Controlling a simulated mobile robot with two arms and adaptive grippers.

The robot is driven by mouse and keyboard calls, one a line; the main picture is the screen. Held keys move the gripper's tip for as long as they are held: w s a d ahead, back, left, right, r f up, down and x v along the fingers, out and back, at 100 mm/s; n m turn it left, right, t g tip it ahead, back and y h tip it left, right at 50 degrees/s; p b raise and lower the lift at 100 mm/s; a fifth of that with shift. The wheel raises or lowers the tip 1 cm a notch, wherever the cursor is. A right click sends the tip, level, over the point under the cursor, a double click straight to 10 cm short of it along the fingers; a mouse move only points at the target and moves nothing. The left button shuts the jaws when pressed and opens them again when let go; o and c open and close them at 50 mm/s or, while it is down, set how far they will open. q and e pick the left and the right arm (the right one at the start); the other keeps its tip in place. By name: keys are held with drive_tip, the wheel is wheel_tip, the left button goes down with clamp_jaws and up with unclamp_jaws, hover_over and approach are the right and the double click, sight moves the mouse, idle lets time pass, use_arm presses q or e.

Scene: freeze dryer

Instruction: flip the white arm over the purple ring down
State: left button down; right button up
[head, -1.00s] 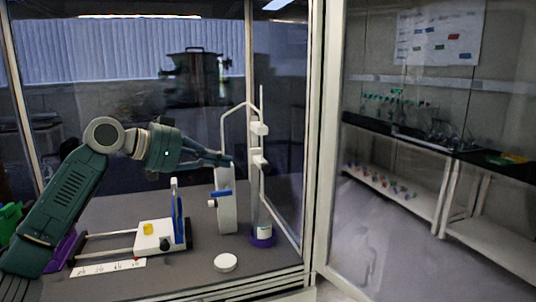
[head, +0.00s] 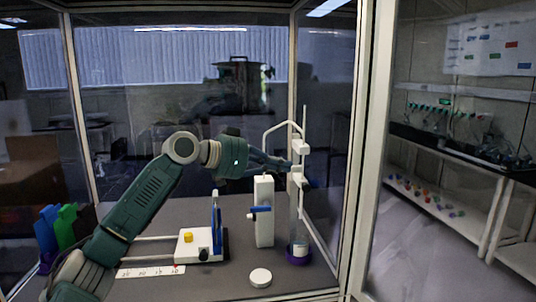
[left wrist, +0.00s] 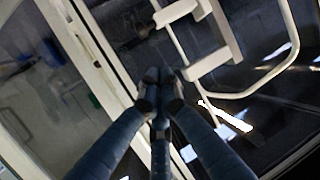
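The purple ring (head: 299,257) sits around the foot of a clear tube with white contents, at the right of the grey deck. Above it, a white arm (head: 298,180) juts from the upright white stand, with another white block (head: 300,146) higher up. My left gripper (head: 288,166) is at the stand, level with the gap between these two white parts. In the left wrist view, its fingertips (left wrist: 160,82) are together with nothing visible between them, close to the white frame parts (left wrist: 215,50). Whether they touch the white arm cannot be told. My right gripper is not in view.
A white upright block with a blue lever (head: 264,215) stands left of the tube. Further left is a white slider unit with a yellow button (head: 188,238). A round white cap (head: 260,277) lies in front. Cabinet frame posts (head: 369,150) stand at the right.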

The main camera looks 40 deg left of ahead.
use_arm(q)
drive_tip(key=w+d+f+p, duration=0.1)
drive_tip(key=w+f+p, duration=0.1)
drive_tip(key=w+f, duration=0.2)
drive_tip(key=shift+w+d+f, duration=0.2)
drive_tip(key=shift+d+f, duration=0.05)
drive_tip(key=shift+d, duration=0.15)
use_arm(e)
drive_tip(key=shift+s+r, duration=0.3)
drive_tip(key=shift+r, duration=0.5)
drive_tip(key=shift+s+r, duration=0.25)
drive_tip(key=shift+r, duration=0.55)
use_arm(q)
wheel_tip(320, 180, down, 13)
drive_tip(key=b, duration=1)
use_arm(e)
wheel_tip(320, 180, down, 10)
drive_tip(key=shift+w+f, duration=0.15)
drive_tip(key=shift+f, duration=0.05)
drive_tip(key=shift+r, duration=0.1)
